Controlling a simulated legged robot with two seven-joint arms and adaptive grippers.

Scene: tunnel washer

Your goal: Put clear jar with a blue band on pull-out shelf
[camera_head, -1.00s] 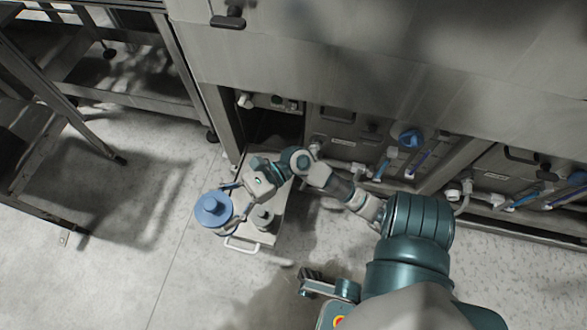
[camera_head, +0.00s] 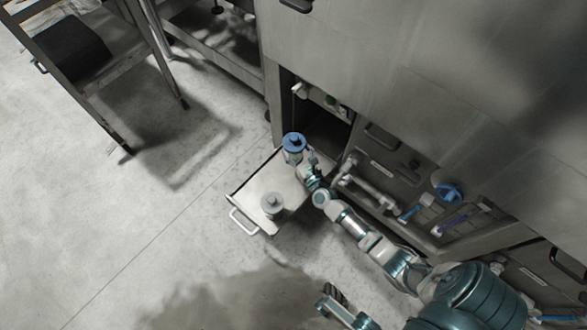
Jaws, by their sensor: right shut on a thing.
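The clear jar with a blue band (camera_head: 293,143) shows its blue top and a bit of pale body below. My right gripper (camera_head: 299,160) is shut on it from the lower right, and the arm hides part of its lower side. The jar appears upright at the back of the pull-out shelf (camera_head: 252,189), by the cabinet opening. I cannot tell whether its base touches the shelf. The shelf is a pale tray with a white front handle, drawn out over the floor.
A grey-lidded jar (camera_head: 272,204) stands near the shelf's front right corner. The shelf's left and middle are bare. The cabinet frame and a panel with blue-handled valves (camera_head: 447,193) lie to the right. A metal trolley (camera_head: 120,70) stands upper left.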

